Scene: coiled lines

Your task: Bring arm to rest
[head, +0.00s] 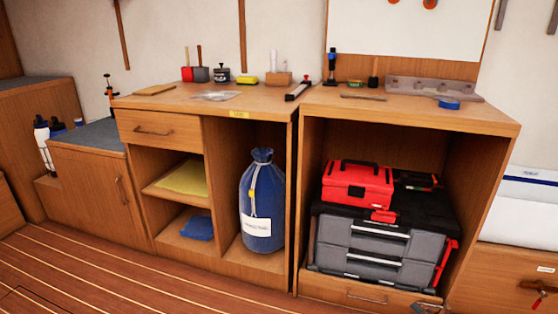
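My arm and gripper do not show in the head view. A wooden workbench with two units fills the middle of the view. The left unit (270,110) has a drawer, shelves and an open bay. The right unit (410,110) has one large open bay. A blue drawstring bag (262,200) with a white label stands upright in the left unit's bay. A red toolbox (357,188) sits on a grey and black drawer case (362,246) in the right bay.
Small tools, a yellow block (247,80) and a blue tape roll (449,103) lie on the bench tops. A yellow cloth (184,179) and a blue cloth (198,228) lie on shelves. The striped wooden floor (110,285) at front left is clear.

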